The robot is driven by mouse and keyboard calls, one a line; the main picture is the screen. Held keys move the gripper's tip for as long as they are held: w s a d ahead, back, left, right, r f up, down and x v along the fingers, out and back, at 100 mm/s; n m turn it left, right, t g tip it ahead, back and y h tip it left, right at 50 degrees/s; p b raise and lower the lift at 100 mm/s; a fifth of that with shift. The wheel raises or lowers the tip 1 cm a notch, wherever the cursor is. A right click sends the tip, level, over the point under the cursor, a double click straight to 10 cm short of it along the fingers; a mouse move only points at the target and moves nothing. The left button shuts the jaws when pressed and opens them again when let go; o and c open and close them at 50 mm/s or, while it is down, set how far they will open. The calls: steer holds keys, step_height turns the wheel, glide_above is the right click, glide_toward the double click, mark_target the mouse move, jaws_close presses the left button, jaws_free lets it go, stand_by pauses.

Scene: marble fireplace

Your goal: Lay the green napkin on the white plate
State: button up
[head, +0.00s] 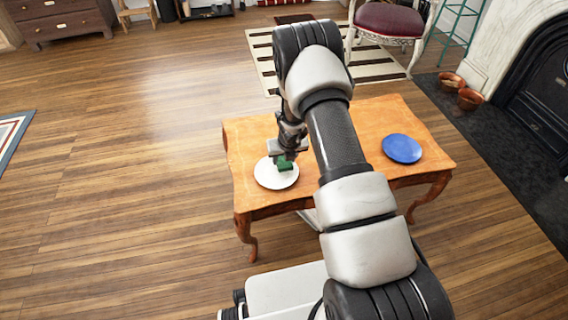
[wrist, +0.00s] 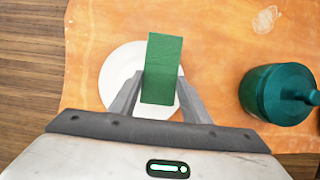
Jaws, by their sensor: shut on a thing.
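The green napkin (wrist: 162,70) shows as a folded rectangle between my gripper's fingers in the wrist view. My gripper (wrist: 158,95) is shut on it. The white plate (wrist: 112,75) lies under the napkin on the table's left part. In the head view the napkin (head: 285,163) appears over the white plate (head: 270,180), with my gripper (head: 287,154) just above. I cannot tell whether the napkin touches the plate.
The wooden table (head: 245,136) also carries a blue plate (head: 402,148) at its right. A dark green lidded pot (wrist: 278,94) stands right of my gripper in the wrist view; my arm hides it in the head view. A red-seated chair (head: 388,20) stands behind the table.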

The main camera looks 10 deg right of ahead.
steer(key=shift+f, duration=0.45)
steer(key=shift+f+b, duration=0.45)
steer(key=shift+f, duration=0.1)
steer(key=o, duration=1)
